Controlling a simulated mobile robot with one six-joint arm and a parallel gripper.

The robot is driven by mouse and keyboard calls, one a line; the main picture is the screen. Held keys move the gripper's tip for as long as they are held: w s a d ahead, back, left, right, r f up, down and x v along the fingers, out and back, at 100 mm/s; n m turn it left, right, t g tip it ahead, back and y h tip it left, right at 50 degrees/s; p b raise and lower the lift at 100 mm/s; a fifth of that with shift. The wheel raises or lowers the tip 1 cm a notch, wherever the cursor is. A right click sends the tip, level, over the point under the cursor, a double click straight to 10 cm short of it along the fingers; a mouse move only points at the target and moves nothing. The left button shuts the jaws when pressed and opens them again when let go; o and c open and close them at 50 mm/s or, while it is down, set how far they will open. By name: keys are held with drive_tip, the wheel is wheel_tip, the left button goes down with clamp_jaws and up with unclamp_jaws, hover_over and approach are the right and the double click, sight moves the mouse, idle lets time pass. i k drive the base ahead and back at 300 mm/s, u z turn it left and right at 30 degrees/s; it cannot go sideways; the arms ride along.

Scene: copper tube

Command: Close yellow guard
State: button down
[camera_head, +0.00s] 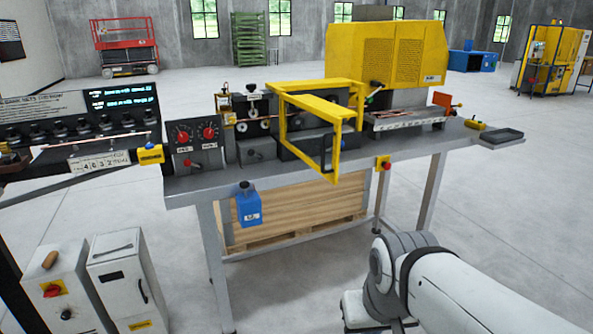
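The yellow guard (338,128) is a hinged frame on the middle of the machine bench (400,146). It stands swung open, projecting out past the bench's front edge toward me, with a dark handle (327,152) on its outer panel. Behind it, the copper-coloured tube line and rollers (258,122) are exposed. My white arm shows at the lower right, well short of the guard and apart from it. My gripper is outside the picture, so its state is hidden.
A large yellow housing (388,54) stands behind the bench. The floor at right is clear.

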sight(332, 113)
drive_tip(key=z, duration=0.05)
drive_tip(key=i, duration=1)
drive_tip(key=u, duration=0.05)
